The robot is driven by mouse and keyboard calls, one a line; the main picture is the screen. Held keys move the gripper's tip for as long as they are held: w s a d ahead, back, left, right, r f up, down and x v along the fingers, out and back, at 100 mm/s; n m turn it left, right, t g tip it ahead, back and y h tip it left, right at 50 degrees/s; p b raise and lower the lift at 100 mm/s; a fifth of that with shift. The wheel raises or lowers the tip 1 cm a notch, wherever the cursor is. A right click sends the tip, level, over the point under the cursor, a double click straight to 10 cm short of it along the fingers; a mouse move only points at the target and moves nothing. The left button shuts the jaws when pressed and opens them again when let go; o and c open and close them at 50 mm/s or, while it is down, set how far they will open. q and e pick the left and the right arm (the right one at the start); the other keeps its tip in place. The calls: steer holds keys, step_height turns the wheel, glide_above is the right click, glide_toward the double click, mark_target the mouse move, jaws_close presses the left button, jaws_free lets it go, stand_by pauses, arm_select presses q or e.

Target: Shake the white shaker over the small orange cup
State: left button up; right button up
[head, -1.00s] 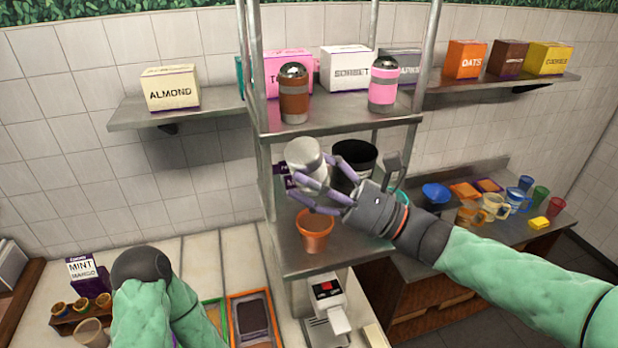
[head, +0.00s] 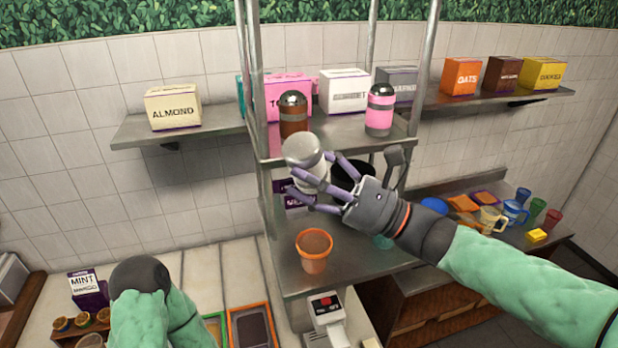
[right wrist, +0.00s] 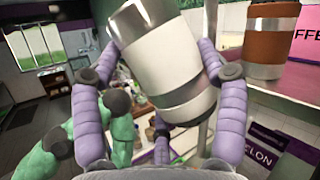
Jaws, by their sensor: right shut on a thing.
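The white shaker (head: 303,152) is held in the air, tilted, with its grey metal end up and to the left in the head view. My right gripper (head: 322,183) is shut around its body; the right wrist view shows the white shaker body (right wrist: 172,62) with its grey band between the purple fingers. The small orange cup (head: 314,262) stands upright on the lower metal shelf, below the shaker and apart from it. Its inside is only partly visible. My left arm is folded at the lower left; its gripper is not visible.
A brown shaker (head: 293,118) and a pink shaker (head: 380,112) stand on the upper shelf (head: 340,140), close behind my right gripper. A black container (head: 353,173) is behind the fingers. Metal posts frame the shelves. Cups and mugs (head: 493,218) stand at the right.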

step_height(320, 180, down, 7)
steer(key=b, duration=0.6)
steer(key=shift+b, duration=0.3)
stand_by(0.7)
steer(key=shift+r+p, duration=2.25)
steer(key=shift+r, duration=1.5)
step_height(320, 180, down, 8)
steer(key=b, duration=0.7)
steer(key=shift+b, duration=0.3)
steer(key=shift+r, duration=0.1)
